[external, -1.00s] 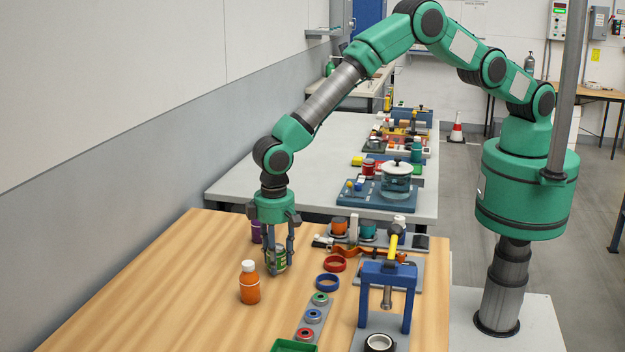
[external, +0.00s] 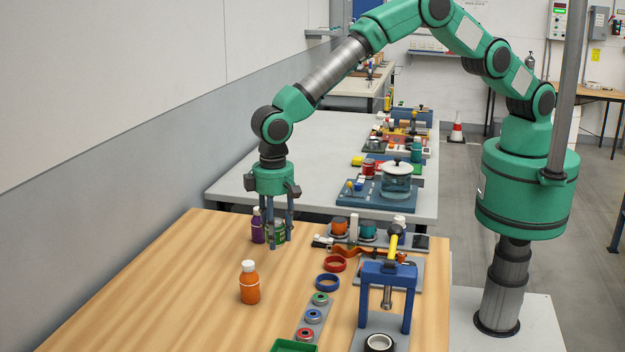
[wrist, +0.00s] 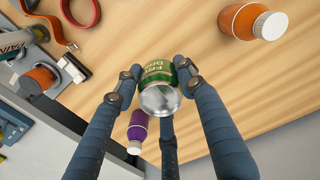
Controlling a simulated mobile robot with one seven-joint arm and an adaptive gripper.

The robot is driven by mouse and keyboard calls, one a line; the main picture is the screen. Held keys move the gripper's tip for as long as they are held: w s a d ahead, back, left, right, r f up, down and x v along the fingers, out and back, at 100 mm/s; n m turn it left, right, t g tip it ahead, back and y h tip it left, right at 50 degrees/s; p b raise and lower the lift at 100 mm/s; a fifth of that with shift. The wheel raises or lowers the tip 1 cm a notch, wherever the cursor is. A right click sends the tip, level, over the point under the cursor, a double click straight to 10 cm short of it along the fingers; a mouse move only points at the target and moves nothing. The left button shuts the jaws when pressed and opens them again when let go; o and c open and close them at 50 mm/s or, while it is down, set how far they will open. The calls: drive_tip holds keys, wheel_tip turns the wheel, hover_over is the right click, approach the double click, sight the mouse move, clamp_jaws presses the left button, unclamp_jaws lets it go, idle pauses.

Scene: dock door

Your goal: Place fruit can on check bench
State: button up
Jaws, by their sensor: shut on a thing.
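The fruit can (external: 276,232) is a short metal can with a green label, seen between my fingers. In the wrist view the can (wrist: 157,72) shows its green lettered band and a bare silver end. My gripper (external: 275,238) is shut on the can, near the far edge of the wooden bench (external: 190,290); in the wrist view my gripper (wrist: 155,85) has fingers on both sides of it. I cannot tell whether the can touches the bench top. Which surface is the check bench is not marked.
A purple bottle (external: 257,226) stands just left of the can. An orange bottle (external: 249,283) stands nearer the camera. Red (external: 335,264) and blue (external: 327,283) rings and a blue press frame (external: 388,275) lie to the right. A grey table (external: 300,150) stands beyond, its left part clear.

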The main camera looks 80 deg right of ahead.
drive_tip(key=shift+r, duration=1.3)
drive_tip(key=w+d+b, duration=0.1)
drive_tip(key=w+d, duration=0.3)
drive_tip(key=d, duration=1.1)
drive_tip(key=w+d+b, duration=0.2)
drive_tip(key=w+d, duration=0.1)
drive_tip(key=d, duration=1.1)
drive_tip(key=s+d+f+b, duration=0.1)
drive_tip(key=s+d+b, duration=0.1)
drive_tip(key=d, duration=1.3)
drive_tip(key=s+d+f+m+b, duration=0.1)
drive_tip(key=s+d, duration=0.3)
drive_tip(key=d, duration=1.1)
drive_tip(key=shift+s+b, duration=0.25)
drive_tip(key=shift+b, duration=0.15)
